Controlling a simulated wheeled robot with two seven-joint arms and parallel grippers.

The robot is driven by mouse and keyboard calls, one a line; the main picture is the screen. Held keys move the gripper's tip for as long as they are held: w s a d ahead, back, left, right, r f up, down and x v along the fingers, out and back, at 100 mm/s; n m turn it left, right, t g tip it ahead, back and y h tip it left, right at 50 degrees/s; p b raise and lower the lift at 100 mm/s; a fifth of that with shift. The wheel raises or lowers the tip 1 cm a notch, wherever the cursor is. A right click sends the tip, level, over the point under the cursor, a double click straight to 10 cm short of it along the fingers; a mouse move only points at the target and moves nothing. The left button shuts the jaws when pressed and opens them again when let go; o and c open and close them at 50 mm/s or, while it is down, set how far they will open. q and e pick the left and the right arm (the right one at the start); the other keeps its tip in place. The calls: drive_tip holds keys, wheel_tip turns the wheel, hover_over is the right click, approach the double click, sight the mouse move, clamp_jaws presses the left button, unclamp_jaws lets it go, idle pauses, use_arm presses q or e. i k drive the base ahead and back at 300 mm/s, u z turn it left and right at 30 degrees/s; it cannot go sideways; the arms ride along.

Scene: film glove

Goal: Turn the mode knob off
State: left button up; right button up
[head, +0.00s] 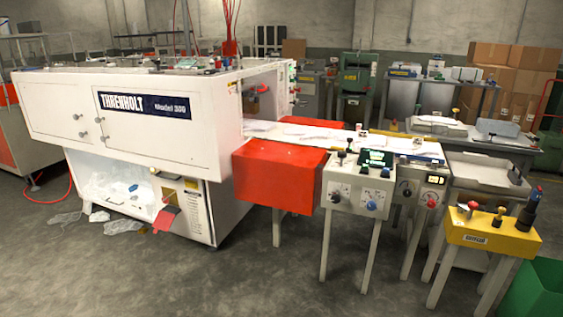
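Several small knobs show on control boxes at the right of the white machine. Neither of my grippers is in view.
The white machine (170,115) fills the left, with a red block (270,176) at its outlet. A yellow box (490,238) on legs stands at front right, near a green bin (537,290). Plastic scraps (122,226) lie at left. The front middle floor (250,285) is clear.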

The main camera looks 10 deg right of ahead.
sight(342, 155)
drive_tip(key=z, duration=0.75)
drive_tip(key=i, duration=0.4)
drive_tip(key=z, duration=0.75)
drive_tip(key=i, duration=1)
drive_tip(key=u, duration=0.05)
